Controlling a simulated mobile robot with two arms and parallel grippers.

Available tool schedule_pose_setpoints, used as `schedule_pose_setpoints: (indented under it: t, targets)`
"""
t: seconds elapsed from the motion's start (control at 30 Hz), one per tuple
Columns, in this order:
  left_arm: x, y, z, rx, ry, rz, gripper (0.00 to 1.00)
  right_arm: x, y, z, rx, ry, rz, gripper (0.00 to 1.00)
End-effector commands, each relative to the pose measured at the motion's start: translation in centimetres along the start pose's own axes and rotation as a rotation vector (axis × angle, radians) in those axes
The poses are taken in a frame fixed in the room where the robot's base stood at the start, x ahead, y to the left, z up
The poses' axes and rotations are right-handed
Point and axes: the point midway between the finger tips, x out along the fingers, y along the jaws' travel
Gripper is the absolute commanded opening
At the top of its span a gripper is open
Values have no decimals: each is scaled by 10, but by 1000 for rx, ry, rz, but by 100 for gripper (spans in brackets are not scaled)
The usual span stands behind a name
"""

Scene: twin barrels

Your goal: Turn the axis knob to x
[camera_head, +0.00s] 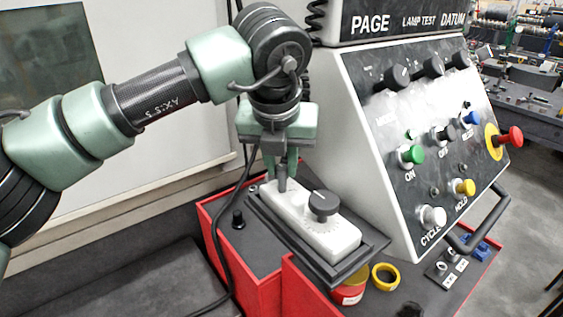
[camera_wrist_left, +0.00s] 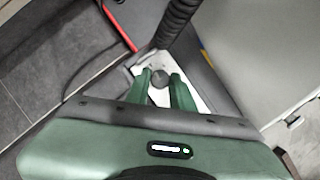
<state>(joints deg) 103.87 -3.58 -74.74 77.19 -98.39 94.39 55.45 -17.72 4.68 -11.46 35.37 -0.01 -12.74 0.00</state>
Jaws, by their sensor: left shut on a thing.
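A white control box (camera_head: 341,237) with two black knobs lies in a dark tray on the red-sided cart. The near knob (camera_head: 323,205) is large and round and stands clear of my gripper. My left gripper (camera_head: 282,184) points down over the far end of the box and is shut on the far knob (camera_head: 282,173), which its fingers partly hide. In the left wrist view the dark round knob top (camera_wrist_left: 160,78) sits between the two green fingers (camera_wrist_left: 160,82). I cannot read knob markings or tell which knob is labelled axis. My right gripper is not in view.
A tilted control panel (camera_head: 425,150) with coloured buttons and a red stop button (camera_head: 510,137) stands close on the right. A black cable (camera_head: 217,235) hangs left of the box.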

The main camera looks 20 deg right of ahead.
Motion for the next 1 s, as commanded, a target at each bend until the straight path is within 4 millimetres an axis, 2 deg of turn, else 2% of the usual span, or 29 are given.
schedule_pose_setpoints:
  t: [0.27, 0.6, 1.0]
  targets:
    - [3, 1, 0, 72, -2, -31, 0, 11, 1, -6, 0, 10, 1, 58]
    - [3, 3, 0, 323, -1, -136, 0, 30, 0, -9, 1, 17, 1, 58]
    - [0, 4, 2, 664, 2, -278, 0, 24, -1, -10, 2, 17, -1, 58]
